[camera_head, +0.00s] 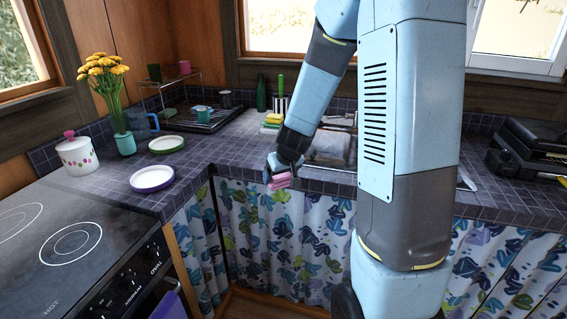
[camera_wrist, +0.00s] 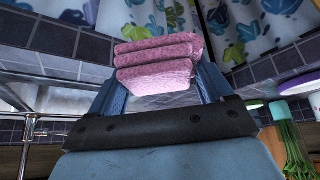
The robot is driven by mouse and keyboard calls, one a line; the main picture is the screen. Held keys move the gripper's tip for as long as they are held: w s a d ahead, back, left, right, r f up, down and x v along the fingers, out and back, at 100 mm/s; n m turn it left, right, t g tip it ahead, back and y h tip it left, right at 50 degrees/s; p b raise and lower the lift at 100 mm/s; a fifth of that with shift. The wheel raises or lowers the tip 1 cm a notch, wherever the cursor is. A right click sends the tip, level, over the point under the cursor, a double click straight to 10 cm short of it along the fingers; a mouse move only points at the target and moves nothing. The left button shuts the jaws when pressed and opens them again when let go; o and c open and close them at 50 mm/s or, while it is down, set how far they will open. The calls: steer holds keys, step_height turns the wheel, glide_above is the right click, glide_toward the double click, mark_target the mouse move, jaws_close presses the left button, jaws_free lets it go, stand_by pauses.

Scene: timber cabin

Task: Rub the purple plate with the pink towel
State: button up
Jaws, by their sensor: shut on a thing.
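The pink towel (camera_head: 279,183) is folded in layers. My gripper (camera_head: 279,172) is shut on it and holds it in the air near the counter's front edge, before the patterned curtain. In the wrist view the towel (camera_wrist: 157,62) sits between the two fingers of my gripper (camera_wrist: 160,82). The purple plate (camera_head: 152,179), white inside with a purple rim, lies flat on the counter to the left, near the stove. It is apart from the towel and empty. Its purple rim also shows at the right edge of the wrist view (camera_wrist: 299,84).
A green-rimmed plate (camera_head: 166,145) lies just behind the purple one. A white pot (camera_head: 78,154) and a vase of yellow flowers (camera_head: 124,143) stand left of the plates. A blue jug (camera_head: 141,124) and dish rack (camera_head: 203,120) stand behind. Counter between towel and plate is clear.

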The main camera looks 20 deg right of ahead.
steer(key=w+f, duration=0.2)
steer(key=f, duration=0.8)
steer(key=w+a+f+m, duration=0.1)
steer(key=w+f, duration=0.2)
steer(key=f, duration=0.7)
steer(key=shift+f+h, duration=0.3)
steer(key=shift+f, duration=0.1)
steer(key=shift+s+r, duration=0.1)
